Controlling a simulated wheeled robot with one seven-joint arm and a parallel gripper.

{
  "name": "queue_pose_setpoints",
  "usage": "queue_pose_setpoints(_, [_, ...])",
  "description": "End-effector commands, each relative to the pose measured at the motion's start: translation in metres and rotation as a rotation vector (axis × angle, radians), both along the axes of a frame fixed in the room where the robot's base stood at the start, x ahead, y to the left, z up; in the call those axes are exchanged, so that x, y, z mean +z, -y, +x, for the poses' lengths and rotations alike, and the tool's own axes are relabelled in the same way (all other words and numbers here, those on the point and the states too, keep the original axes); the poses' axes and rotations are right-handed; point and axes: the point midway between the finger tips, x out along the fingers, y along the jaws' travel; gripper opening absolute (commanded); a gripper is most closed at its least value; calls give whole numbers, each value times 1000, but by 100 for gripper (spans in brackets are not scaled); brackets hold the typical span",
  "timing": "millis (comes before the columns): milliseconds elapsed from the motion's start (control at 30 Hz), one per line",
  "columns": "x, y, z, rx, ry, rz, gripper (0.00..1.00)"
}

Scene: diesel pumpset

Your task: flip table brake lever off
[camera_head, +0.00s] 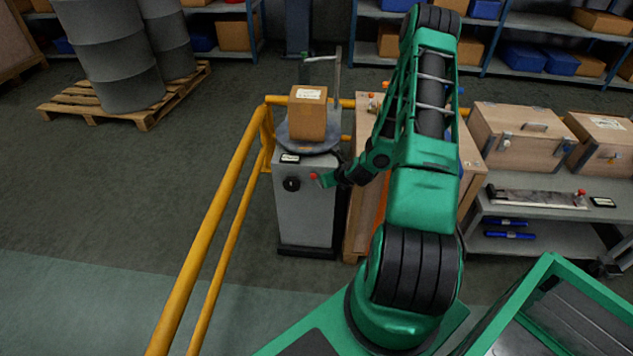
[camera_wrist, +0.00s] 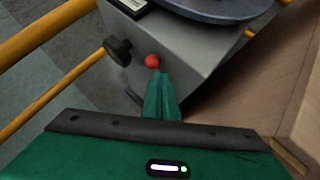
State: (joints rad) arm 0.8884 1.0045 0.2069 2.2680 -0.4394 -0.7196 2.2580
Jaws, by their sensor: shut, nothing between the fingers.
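The grey cabinet (camera_head: 305,205) stands upright with a round turntable (camera_head: 318,147) on top. A cardboard box (camera_head: 308,114) sits on the turntable. A red ball-ended lever (camera_head: 314,176) is on the cabinet's upper front, right of a black knob (camera_head: 291,184). In the wrist view the red ball (camera_wrist: 152,61) is just beyond the tips of my gripper (camera_wrist: 160,77), and the black knob (camera_wrist: 118,50) is to its left. My gripper also shows in the head view (camera_head: 322,180), at the cabinet front. Its fingers are together. I cannot tell whether they touch the ball. The lever's shaft is hidden.
A yellow railing (camera_head: 223,200) runs along the cabinet's left and behind it. A wooden crate (camera_head: 359,205) stands close on the right. A bench with wooden cases (camera_head: 519,135) is farther right. Open floor (camera_head: 130,205) lies left of the railing.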

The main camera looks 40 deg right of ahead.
Motion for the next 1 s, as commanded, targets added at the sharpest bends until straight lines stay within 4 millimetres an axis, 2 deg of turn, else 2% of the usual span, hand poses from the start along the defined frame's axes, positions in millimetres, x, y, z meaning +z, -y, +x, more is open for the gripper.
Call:
queue_pose_setpoints(500, [15,-1,0,2,0,-1,0])
queue_pose_setpoints(833, [16,-4,1,5,-1,1,0])
queue_pose_setpoints(1000, [18,-6,-7,4,-1,2,0])
